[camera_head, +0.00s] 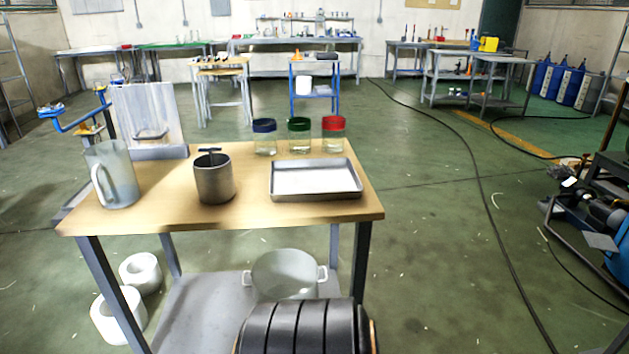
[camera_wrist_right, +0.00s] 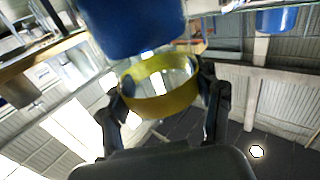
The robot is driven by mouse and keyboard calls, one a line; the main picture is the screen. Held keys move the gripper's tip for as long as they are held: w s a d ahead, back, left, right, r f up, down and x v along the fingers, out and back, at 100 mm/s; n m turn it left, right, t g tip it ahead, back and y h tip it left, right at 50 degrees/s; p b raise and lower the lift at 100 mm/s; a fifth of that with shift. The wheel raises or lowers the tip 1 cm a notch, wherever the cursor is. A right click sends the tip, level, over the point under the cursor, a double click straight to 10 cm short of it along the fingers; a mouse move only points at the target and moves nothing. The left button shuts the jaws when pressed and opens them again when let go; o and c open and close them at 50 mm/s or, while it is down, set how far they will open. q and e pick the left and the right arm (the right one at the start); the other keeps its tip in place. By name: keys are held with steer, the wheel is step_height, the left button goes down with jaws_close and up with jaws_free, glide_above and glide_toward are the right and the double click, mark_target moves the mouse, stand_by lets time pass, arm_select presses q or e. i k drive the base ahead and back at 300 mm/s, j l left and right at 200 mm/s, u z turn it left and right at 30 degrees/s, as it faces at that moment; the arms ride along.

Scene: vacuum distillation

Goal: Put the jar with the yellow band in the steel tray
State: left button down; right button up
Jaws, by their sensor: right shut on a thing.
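The steel tray (camera_head: 316,195) lies empty on the front right of the wooden table (camera_head: 250,209). In the right wrist view, my right gripper (camera_wrist_right: 163,92) is shut on the jar with the yellow band (camera_wrist_right: 160,104), its fingers on either side of the band. Clear glass shows inside the band. The wrist view is strongly tilted, with the ceiling low in the picture. The head view shows neither gripper and not this jar, so their place relative to the tray cannot be told.
Behind the tray stand jars with blue (camera_head: 264,137), green (camera_head: 299,136) and red (camera_head: 333,134) lids. A metal pot (camera_head: 214,181) and a clear pitcher (camera_head: 117,176) stand left of the tray. A large blue shape (camera_wrist_right: 135,25) is close to the held jar; I cannot tell what it is.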

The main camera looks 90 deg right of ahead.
mark_target(313, 182)
steer(key=i+z, duration=0.15)
steer(key=z, duration=1.8)
steer(key=l, duration=0.05)
